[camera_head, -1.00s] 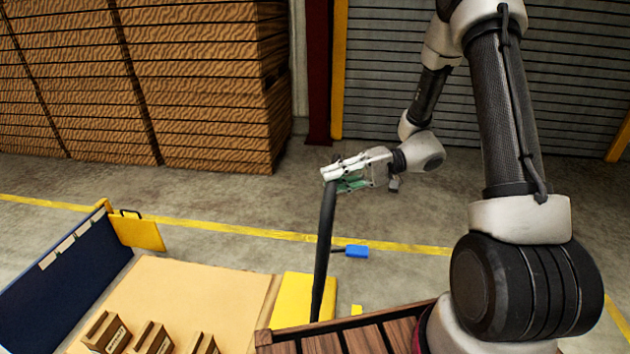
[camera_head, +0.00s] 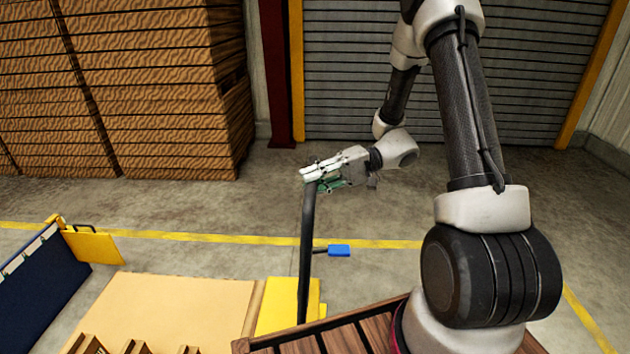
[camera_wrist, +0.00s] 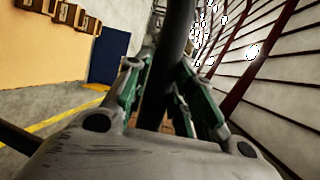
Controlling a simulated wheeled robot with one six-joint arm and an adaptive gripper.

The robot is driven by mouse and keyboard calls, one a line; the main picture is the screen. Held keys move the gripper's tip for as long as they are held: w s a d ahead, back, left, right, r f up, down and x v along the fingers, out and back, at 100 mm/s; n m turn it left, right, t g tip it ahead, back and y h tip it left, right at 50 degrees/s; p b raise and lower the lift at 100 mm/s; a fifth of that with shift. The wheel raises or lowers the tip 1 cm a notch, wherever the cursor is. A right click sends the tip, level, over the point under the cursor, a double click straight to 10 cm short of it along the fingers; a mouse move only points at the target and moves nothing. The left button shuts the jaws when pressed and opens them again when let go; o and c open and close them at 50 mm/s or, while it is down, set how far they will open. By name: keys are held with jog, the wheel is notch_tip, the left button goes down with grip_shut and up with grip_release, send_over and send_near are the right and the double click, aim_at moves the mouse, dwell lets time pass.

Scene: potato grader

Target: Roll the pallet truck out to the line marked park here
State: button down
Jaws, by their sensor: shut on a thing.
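The pallet truck shows as a yellow body (camera_head: 290,298) at the bottom middle of the head view, with a tall black handle (camera_head: 307,245) rising from it. My gripper (camera_head: 318,177) is shut on the top of this handle. In the wrist view the dark handle (camera_wrist: 175,45) passes between the green-lined fingers of my gripper (camera_wrist: 163,98). A yellow floor line (camera_head: 200,237) runs across behind the truck. No "park here" lettering is readable. The truck's lower parts are hidden.
A tan board (camera_head: 170,305) with small cartons (camera_head: 190,350) lies left of the truck, beside a dark blue panel (camera_head: 40,285). A small blue block (camera_head: 339,250) is near the handle. Wooden crates (camera_head: 110,90) and a grey shutter (camera_head: 500,80) stand behind clear concrete.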

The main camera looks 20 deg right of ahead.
jog(key=shift+s+f, duration=0.15)
jog(key=shift+f, duration=0.05)
jog(key=c, duration=1.2)
grip_release()
jog(key=shift+r, duration=0.1)
jog(key=d+r, duration=0.2)
jog(key=d, duration=1)
jog(key=shift+w, duration=0.4)
jog(key=shift+r, duration=0.1)
